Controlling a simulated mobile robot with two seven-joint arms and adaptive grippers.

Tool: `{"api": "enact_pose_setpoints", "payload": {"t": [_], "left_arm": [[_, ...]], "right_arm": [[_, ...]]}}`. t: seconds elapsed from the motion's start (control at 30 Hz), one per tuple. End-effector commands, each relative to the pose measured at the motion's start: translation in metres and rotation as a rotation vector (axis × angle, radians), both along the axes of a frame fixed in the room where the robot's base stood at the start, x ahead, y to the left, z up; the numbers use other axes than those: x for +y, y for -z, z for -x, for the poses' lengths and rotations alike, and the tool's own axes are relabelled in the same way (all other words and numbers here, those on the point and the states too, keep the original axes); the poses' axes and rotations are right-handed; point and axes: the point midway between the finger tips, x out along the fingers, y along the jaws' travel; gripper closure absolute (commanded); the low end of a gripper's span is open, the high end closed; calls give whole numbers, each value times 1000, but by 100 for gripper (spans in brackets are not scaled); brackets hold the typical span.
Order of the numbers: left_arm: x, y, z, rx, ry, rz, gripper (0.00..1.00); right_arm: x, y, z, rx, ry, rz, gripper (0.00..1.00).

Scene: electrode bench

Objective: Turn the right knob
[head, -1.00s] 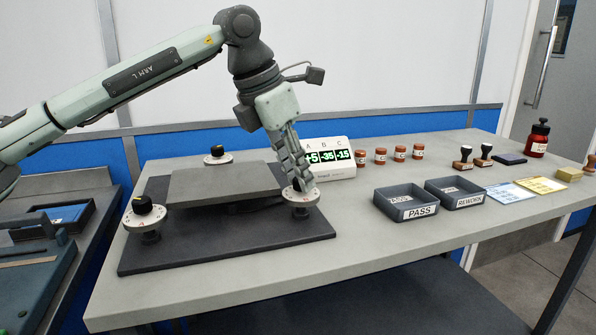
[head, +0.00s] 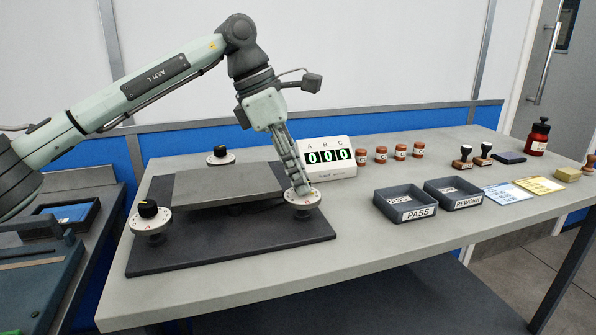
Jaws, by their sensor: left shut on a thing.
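The right knob sits on a round white dial (head: 306,200) at the right front of the dark base plate (head: 230,249). My left gripper (head: 301,187) comes down on it from above and is shut on the knob; its fingers hide most of the knob. A left knob (head: 148,209) with a black cap stands on its white dial at the left front. A third knob (head: 220,152) stands behind the grey plate (head: 228,182). The display (head: 331,157) reads 0, 0, 0 under A, B and C. My right gripper is not in view.
Several small brown jars (head: 400,152) stand right of the display. The PASS tray (head: 404,205) and REWORK tray (head: 453,194) lie to the right. Stamps (head: 463,158), a red bottle (head: 539,137) and cards are farther right. The bench front is clear.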

Motion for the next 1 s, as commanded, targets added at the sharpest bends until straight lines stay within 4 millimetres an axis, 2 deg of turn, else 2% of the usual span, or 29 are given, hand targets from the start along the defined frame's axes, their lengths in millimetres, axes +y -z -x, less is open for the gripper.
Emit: {"api": "enact_pose_setpoints", "payload": {"t": [0.33,0.37,0.5,0.83,1.0], "left_arm": [[0,-1,-1,-3,2,2,100],[0,-1,-1,-3,2,2,74],[0,-1,0,-2,1,1,57],[1,-2,0,-2,1,1,56],[8,-21,0,-4,1,2,56]], "right_arm": [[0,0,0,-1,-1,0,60],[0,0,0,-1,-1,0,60],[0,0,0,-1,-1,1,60],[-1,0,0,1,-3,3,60],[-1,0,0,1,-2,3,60]]}}
